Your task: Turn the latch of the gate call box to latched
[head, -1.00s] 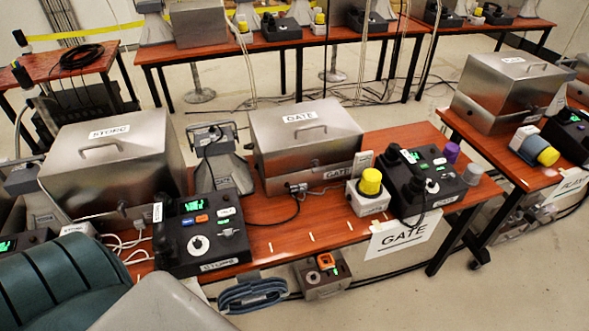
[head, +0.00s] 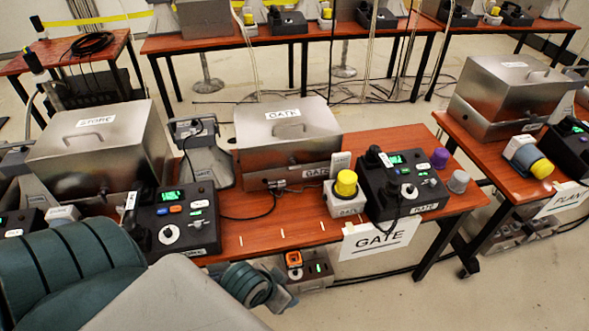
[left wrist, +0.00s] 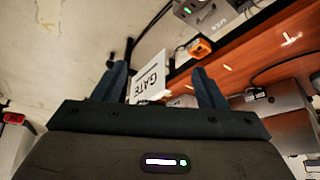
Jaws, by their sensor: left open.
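The steel box labelled GATE (head: 287,140) stands lid down on the middle table, with small fittings low on its front. To its right are a yellow-capped white unit (head: 345,193) and the black GATE console (head: 405,187) with handset and small knobs. I cannot make out the latch or its angle. My left gripper (left wrist: 160,85) is open and empty in the left wrist view, with the GATE sign (left wrist: 150,77) beyond its fingers. In the head view, a ribbed teal part near the table's front edge appears to be my left wrist; its fingers are unclear. My right gripper is not seen.
A black STORE console (head: 182,218) and STORE steel box (head: 97,140) stand left. A grey unit with an orange part (head: 294,259) is below the front edge. Purple (head: 440,158) and grey caps stand at the right end. A floor gap separates the right table.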

